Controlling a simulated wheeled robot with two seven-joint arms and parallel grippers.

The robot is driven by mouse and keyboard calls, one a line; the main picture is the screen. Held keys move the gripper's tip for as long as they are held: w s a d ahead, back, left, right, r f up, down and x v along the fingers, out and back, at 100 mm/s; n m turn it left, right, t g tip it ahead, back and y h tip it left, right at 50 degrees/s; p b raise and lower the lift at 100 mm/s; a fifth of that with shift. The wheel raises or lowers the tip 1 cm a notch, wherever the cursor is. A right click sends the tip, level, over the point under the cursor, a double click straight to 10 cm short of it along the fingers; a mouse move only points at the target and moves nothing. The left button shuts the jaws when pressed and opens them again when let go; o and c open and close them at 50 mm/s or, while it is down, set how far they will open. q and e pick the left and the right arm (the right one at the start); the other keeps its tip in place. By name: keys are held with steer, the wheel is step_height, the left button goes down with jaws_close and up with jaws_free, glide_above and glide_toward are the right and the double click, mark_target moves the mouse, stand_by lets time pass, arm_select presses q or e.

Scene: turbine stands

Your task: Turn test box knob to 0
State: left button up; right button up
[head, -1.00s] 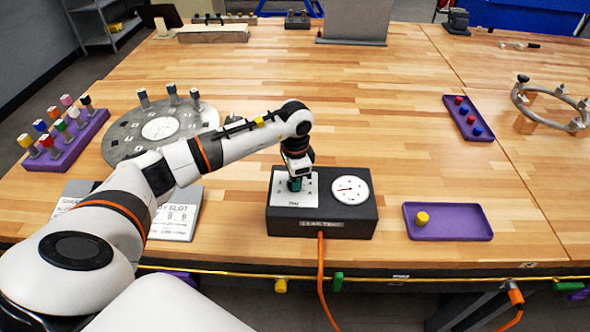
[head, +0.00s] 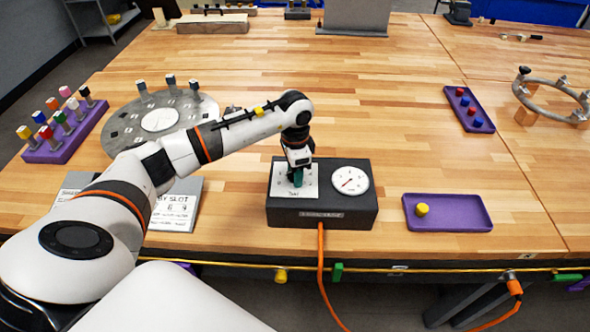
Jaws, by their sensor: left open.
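The dark test box (head: 321,215) stands near the table's front edge, with an orange cable from its front. A white dial plate (head: 281,189) is on its left top and a round gauge (head: 350,180) with a red needle on its right top. My left gripper (head: 297,179) points down over the dial plate, its fingers around or just beside a green knob (head: 298,178). The jaws are open; the gripper hides part of the knob and the dial marks, so the setting cannot be read. My right gripper is not in view.
A purple tray (head: 470,214) with a yellow piece is right of the box. A round grey plate (head: 120,135) and a purple rack (head: 75,150) of coloured pegs are at left. A metal ring (head: 545,88) stands at far right. The table behind the box is clear.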

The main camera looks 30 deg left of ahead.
arm_select(q)
steer(key=shift+r+p, duration=1.9)
steer(key=shift+r, duration=0.6)
